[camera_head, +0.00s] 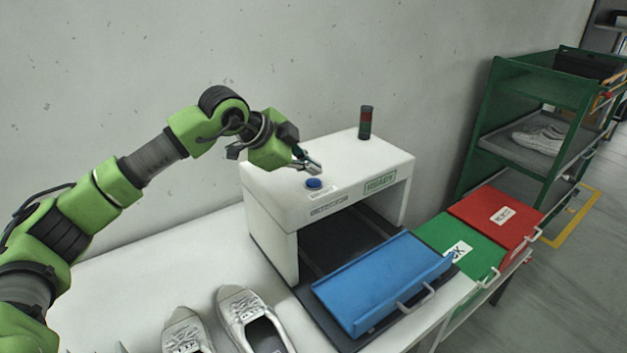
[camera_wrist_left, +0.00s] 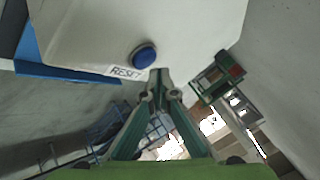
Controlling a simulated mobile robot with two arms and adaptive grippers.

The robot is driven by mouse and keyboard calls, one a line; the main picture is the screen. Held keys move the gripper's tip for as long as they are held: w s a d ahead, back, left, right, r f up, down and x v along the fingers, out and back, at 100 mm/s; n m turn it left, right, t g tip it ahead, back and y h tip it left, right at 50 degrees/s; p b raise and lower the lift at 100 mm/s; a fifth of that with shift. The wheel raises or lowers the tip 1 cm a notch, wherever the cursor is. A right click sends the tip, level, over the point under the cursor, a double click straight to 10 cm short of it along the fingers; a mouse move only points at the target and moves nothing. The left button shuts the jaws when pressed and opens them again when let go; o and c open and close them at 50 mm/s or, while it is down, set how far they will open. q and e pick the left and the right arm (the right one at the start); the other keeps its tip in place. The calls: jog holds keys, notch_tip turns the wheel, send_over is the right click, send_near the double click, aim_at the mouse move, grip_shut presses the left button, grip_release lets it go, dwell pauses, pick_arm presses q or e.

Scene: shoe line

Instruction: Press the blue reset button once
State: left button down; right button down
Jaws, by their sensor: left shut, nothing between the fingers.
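The blue reset button (camera_head: 314,183) is a small round button on the top of the white machine (camera_head: 270,196), near its front left. In the left wrist view the blue button (camera_wrist_left: 145,57) stands out from the white surface beside the word RESET. My left gripper (camera_head: 316,168) is shut and empty, above the machine top and close to the button. In the left wrist view my left gripper's fingertips (camera_wrist_left: 159,76) meet just below and right of the button in the picture. A gap shows between fingertips and button in the head view. My right gripper is not in view.
A blue tray (camera_head: 380,282) lies in front of the opening. White shoes (camera_head: 246,308) lie on the table. Green (camera_head: 436,235) and red (camera_head: 480,209) bins and a green shelf rack (camera_head: 500,110) stand at the right.

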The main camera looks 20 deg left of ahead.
aim_at(311, 182)
pick_arm(q)
jog(key=shift+r+p, duration=1.25)
jog(key=shift+r, duration=1.25)
jog(key=shift+f, duration=0.1)
